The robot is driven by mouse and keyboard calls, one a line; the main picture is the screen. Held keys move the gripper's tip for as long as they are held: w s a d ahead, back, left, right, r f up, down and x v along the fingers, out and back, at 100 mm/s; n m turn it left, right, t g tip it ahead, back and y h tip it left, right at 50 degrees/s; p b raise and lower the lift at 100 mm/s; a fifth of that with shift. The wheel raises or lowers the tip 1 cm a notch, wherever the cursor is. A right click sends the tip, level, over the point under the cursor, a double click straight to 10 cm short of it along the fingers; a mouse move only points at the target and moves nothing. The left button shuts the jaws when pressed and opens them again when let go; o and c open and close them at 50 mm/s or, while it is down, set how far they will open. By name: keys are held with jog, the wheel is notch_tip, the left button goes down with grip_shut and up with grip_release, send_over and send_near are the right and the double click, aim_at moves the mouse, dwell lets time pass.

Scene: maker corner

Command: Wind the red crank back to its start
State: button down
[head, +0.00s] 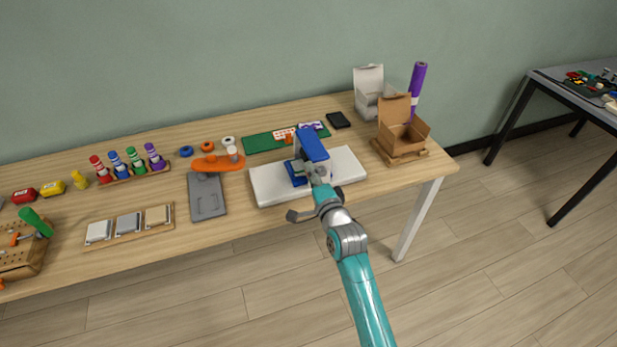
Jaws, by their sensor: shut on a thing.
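A blue device (313,145) stands upright on a white slab (270,190) near the front of the table. My gripper (314,171) is right against the near side of this device, at the end of my teal arm. Its jaws are shut on a part there. The red crank itself is not clearly visible; my gripper and wrist cover that side of the device, so the crank's angle cannot be told. The fingertips are small and partly hidden.
A grey plate (207,196) lies left of the slab, with an orange tool (217,162) behind it. A green board (262,142) and a black box (338,120) lie behind. An open cardboard box (402,137) stands to the right. The table's front edge is close below my wrist.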

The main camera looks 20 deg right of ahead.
jog(key=shift+d+r+m, duration=0.25)
jog(key=shift+d+m, duration=0.05)
jog(key=shift+m, duration=0.4)
jog(key=c, duration=0.9)
grip_release()
jog(key=shift+d, duration=0.1)
jog(key=s, duration=1.2)
